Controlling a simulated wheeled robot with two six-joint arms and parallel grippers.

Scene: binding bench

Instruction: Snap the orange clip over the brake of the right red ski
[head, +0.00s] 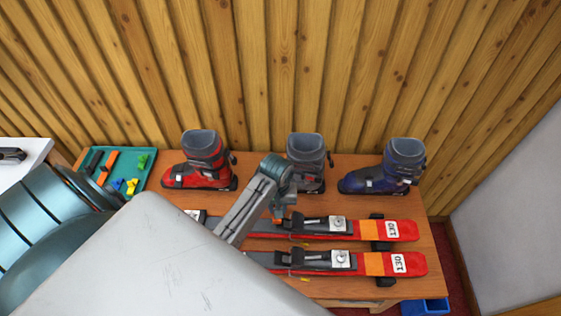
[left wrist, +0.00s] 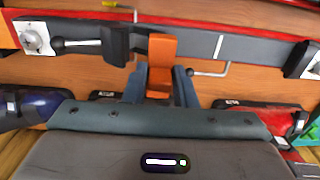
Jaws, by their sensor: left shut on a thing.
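My left gripper (head: 278,210) is at the far red ski (head: 352,231), on the side facing the boots. In the left wrist view my left gripper (left wrist: 159,86) is shut on the orange clip (left wrist: 161,52), with a finger on each side. The clip's upper end overlaps the edge of the ski's grey binding (left wrist: 193,43); I cannot tell whether it is snapped on. A bent brake wire (left wrist: 226,69) sticks out beside it. The near red ski (head: 372,263) lies parallel in front. My right gripper is not in view.
A red boot (head: 201,163), a grey boot (head: 309,160) and a blue boot (head: 388,167) stand along the back of the bench. A green tray (head: 138,156) with small coloured parts is at the left. A blue bin (head: 425,307) is below the front right edge.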

